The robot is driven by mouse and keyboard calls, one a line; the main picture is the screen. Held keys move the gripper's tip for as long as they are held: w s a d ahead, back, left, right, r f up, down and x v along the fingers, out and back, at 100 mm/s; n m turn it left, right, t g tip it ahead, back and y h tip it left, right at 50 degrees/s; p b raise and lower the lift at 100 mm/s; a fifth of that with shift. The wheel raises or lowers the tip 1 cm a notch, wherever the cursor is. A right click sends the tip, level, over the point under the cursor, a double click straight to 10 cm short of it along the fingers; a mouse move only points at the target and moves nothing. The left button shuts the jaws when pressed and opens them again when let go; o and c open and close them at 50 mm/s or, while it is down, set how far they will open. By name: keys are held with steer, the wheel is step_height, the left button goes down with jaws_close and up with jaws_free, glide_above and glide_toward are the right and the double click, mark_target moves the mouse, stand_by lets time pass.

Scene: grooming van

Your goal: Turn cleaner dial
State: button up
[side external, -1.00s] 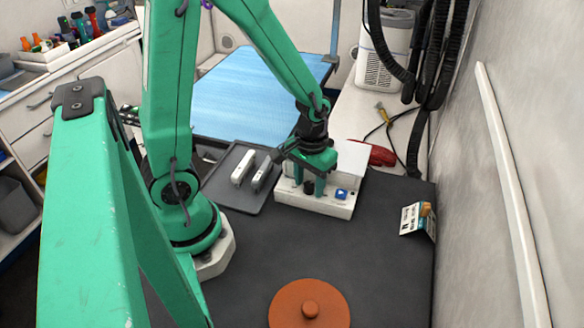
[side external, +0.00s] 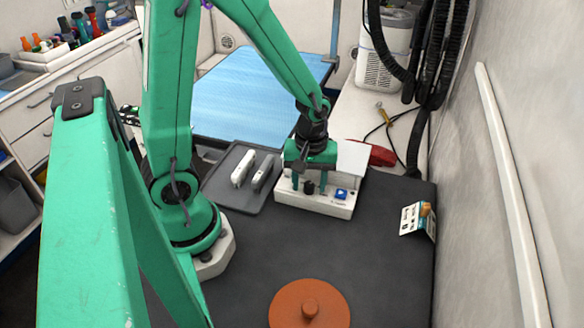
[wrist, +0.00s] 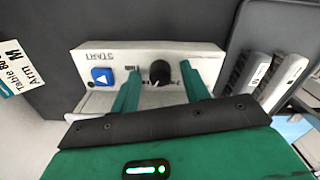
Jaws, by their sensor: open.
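The cleaner (side external: 320,206) is a white box on the dark worktop, with a black dial (side external: 308,187) and a blue button (side external: 341,194) on its front panel. My gripper (side external: 309,186) is at the panel with its fingers pointing down, one on each side of the dial. In the wrist view the black dial (wrist: 160,72) shows between the two green fingertips (wrist: 160,80), with visible gaps to both. The blue button (wrist: 102,76) there lies left of the fingers, near the printed word START. Whether the fingertips touch the panel is hard to tell.
A grey tray (side external: 222,192) with two slim blocks lies left of the cleaner. An orange round lid (side external: 309,300) lies at the front. A small printed card (side external: 412,217) stands at the right, and a red object (side external: 382,155) lies behind. The middle worktop is clear.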

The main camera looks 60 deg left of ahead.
steer(key=shift+n, duration=0.7)
steer(key=shift+r, duration=0.25)
step_height(320, 180, up, 8)
steer(key=shift+f, duration=0.2)
step_height(320, 180, up, 4)
steer(key=m+t, duration=0.1)
steer(key=m, duration=0.2)
step_height(320, 180, up, 10)
steer(key=m+t, duration=0.2)
steer(key=m, duration=2)
glide_above(309, 184)
steer(key=shift+s+a+f, duration=0.2)
steer(key=shift+s+a, duration=0.05)
steer(key=shift+s, duration=0.2)
steer(key=shift+m, duration=0.3)
